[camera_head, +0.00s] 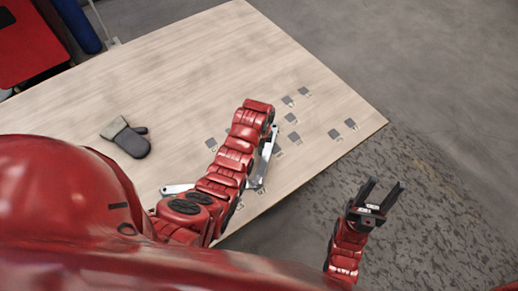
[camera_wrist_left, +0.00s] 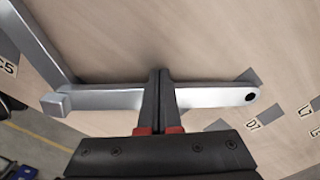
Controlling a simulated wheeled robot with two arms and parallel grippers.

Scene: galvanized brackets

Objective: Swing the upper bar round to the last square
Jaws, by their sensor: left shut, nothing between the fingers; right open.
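A silver metal bar (camera_wrist_left: 210,97) lies across the middle of the left wrist view, with a dark hole at its right end and a raised block at its left end. A second silver bar (camera_wrist_left: 42,42) runs up to the left from near that block. In the head view, silver bar parts (camera_head: 264,163) show beside my left arm, which hides much of them. My left gripper (camera_wrist_left: 161,72) is shut and empty, its fingers overlapping the bar's middle; whether they touch it I cannot tell. My right gripper (camera_head: 385,184) is open and empty, off the table's right edge.
Grey squares (camera_head: 350,124) lie on the wooden table (camera_head: 180,80), several toward its right corner. Labels near the bar read C5 (camera_wrist_left: 7,67), D7 (camera_wrist_left: 253,124) and L7 (camera_wrist_left: 305,110). A grey mitt (camera_head: 127,139) lies at the left. The table's far part is clear.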

